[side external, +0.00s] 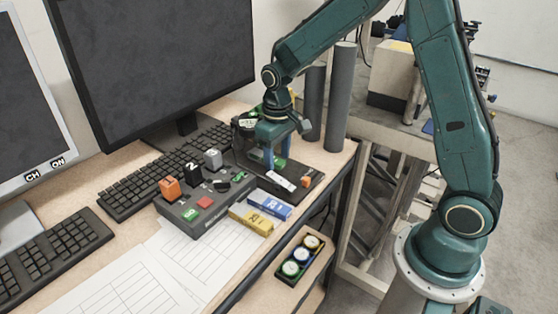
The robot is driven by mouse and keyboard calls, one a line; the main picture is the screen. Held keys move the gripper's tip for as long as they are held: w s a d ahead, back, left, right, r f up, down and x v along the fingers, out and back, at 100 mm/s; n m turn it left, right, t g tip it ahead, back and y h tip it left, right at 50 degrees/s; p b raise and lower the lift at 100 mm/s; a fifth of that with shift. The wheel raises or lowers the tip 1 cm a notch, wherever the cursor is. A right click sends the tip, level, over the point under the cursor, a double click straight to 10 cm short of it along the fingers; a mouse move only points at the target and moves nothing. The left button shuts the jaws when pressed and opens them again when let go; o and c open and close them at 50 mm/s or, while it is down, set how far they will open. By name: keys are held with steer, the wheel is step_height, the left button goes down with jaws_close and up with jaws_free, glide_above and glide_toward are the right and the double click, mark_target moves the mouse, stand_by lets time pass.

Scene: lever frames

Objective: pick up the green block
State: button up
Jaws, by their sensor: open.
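My gripper (277,158) points down over a dark board, with its blue fingers apart. The green block (281,163) shows small and partly hidden at the fingertips, low on the board. From this view I cannot tell whether the fingers are on either side of it or touch it. My gripper holds nothing that I can see.
A blue block (270,205) and a yellow block (251,219) lie left of the dark board (312,186). A grey lever box (205,215) stands beside them. Two grey cylinders (341,95) rise behind. Keyboards and monitors fill the left. A button box (291,268) sits in front.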

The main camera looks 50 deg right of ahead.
steer(key=shift+f, duration=0.15)
stand_by(0.3)
jaws_close()
steer(key=shift+r, duration=0.6)
steer(key=s+d, duration=0.2)
steer(key=shift+s+d, duration=0.4)
step_height(320, 180, up, 14)
steer(key=shift+f, duration=0.1)
stand_by(0.3)
steer(key=shift+w, duration=0.15)
stand_by(0.4)
